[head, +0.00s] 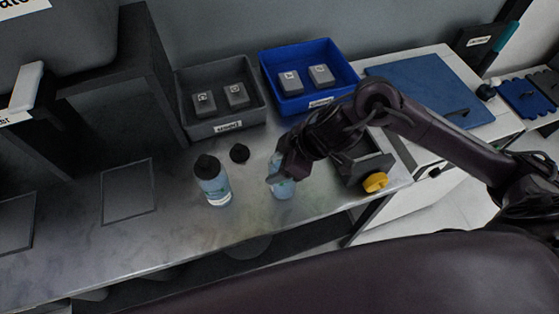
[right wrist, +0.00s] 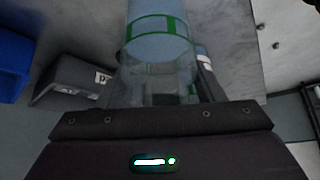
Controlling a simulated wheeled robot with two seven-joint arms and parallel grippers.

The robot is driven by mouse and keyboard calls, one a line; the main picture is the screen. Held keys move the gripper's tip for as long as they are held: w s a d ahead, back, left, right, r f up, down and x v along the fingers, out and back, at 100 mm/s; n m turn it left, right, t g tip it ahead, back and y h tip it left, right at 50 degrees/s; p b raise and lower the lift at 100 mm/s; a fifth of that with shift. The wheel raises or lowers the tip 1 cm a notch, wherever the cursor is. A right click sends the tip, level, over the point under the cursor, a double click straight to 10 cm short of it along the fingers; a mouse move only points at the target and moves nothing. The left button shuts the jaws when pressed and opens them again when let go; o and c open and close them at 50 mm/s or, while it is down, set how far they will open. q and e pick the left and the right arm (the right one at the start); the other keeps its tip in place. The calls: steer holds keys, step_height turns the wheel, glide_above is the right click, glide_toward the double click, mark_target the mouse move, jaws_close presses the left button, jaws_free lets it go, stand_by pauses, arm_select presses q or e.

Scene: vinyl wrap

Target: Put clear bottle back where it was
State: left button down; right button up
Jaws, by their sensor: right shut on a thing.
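A clear bottle (head: 283,188) with a bluish tint is in my right gripper (head: 283,172) in the head view. The gripper is shut around its upper part, which is partly hidden by the fingers. The bottle looks upright, at or just above the metal table; I cannot tell if it touches. In the right wrist view the clear bottle (right wrist: 157,48) with green markings stands between the fingers of my right gripper (right wrist: 160,85). A second bottle (head: 212,185) with a dark cap stands upright to its left. My left gripper is not in view.
A loose black cap (head: 239,153) lies on the metal table (head: 170,235) between the bottles. A grey bin (head: 221,129) and a blue bin (head: 308,104) with small boxes stand behind. A dark device with a yellow knob (head: 375,182) is at right. The table's left part is mostly clear.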

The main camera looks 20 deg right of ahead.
steer(key=shift+f, duration=0.15)
steer(key=o, duration=1.7)
steer(key=shift+d+r, duration=0.1)
steer(key=shift+r, duration=0.4)
steer(key=v, duration=1.1)
steer(key=shift+s+d+r+p, duration=0.1)
steer(key=shift+s+p, duration=0.1)
steer(key=shift+p, duration=0.1)
